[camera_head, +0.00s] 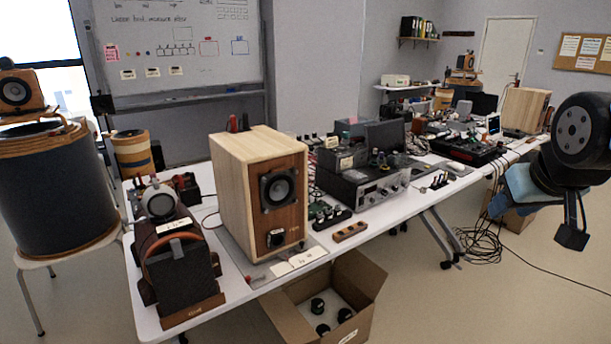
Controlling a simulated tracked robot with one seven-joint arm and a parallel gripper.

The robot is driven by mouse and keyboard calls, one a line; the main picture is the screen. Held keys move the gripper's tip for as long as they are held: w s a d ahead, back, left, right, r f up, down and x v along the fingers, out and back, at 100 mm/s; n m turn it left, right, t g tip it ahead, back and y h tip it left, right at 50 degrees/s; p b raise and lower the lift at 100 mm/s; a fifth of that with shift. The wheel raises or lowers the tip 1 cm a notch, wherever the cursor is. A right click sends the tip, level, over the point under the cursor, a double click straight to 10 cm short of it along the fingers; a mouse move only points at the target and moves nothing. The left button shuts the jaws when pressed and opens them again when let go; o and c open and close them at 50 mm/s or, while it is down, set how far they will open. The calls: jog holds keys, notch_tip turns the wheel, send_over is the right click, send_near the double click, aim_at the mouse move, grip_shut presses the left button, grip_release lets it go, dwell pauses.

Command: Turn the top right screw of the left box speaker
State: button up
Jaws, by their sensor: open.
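The left box speaker (235,185) is a pale wooden box with a brown front panel. It stands upright on the white table, left of the picture's middle. Its front carries a black square-framed driver (278,188) and a smaller dark round part (276,238) below it. The screws around the driver are too small to make out, including the top right one. My gripper (537,220) hangs at the far right in front of the table, well apart from the speaker. It is open, with nothing visible between its fingers.
A dark device with an orange band (182,255) stands left of the speaker. A measuring instrument (362,185) and small parts lie to its right. An open cardboard box (365,310) is on the floor below. Cables (480,240) hang near my gripper.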

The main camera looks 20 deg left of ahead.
jog(key=w+a+f+n+t+y, duration=0.25)
jog(key=w+a+n, duration=0.35)
jog(key=w, duration=0.6)
jog(key=n+t+y, duration=0.2)
jog(key=n+y, duration=0.9)
jog(key=n, duration=0.1)
send_near(296, 172)
jog(key=x, duration=0.8)
grip_shut()
